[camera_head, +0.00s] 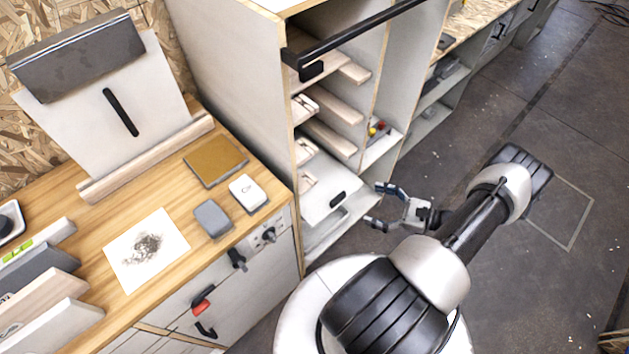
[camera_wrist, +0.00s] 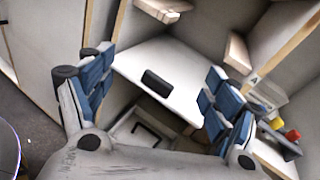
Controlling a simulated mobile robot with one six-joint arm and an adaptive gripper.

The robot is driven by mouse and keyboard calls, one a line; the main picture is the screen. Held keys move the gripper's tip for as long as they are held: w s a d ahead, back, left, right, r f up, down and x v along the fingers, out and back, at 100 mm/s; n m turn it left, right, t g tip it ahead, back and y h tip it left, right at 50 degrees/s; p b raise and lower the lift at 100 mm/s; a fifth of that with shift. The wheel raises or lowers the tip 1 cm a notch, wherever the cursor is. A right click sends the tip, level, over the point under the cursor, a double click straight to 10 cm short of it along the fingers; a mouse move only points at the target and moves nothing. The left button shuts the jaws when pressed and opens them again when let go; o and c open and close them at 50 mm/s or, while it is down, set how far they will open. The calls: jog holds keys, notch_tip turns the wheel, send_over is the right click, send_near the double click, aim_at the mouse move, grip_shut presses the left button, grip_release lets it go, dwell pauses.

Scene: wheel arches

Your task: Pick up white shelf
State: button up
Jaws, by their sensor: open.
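The white shelf (camera_head: 317,180) is a flat white panel with a black slot-like handle near its front edge. It sits low inside the tall cabinet in the head view. In the wrist view the white shelf (camera_wrist: 185,68) lies ahead, between my two fingers. My gripper (camera_head: 378,205) is open and empty, in front of the cabinet opening and to the right of the shelf. The wrist view shows the blue-padded fingers of my gripper (camera_wrist: 156,82) spread wide. The fingers seem apart from the shelf, and its far end is partly hidden.
The tall cabinet (camera_head: 230,70) has wooden ledges (camera_head: 328,100) above the shelf and a black bar (camera_head: 350,33) across its top. Small red and yellow items (camera_head: 377,127) lie in the compartment to the right. A wooden workbench (camera_head: 75,205) stands left. Grey floor (camera_head: 450,135) is open at right.

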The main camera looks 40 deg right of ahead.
jog(key=s+a+f+m+t+h, duration=0.1)
jog(key=s+f+m+t+h, duration=0.4)
jog(key=f, duration=0.4)
jog(key=m+g, duration=0.1)
jog(key=m, duration=0.1)
send_near(340, 199)
jog(key=shift+h, duration=0.4)
jog(key=w, duration=0.5)
jog(key=shift+w+a+f+b, duration=0.15)
jog(key=shift+w+a+b, duration=0.15)
jog(key=shift+w+b, duration=0.1)
jog(key=w, duration=0.2)
jog(key=w+a, duration=0.1)
jog(key=w, duration=0.1)
jog(key=shift+w+r+b, duration=0.2)
jog(key=shift+b, duration=0.2)
jog(key=shift+w+r, duration=0.1)
jog(key=shift+w, duration=0.45)
jog(key=shift+c, duration=0.3)
jog(key=c, duration=1.4)
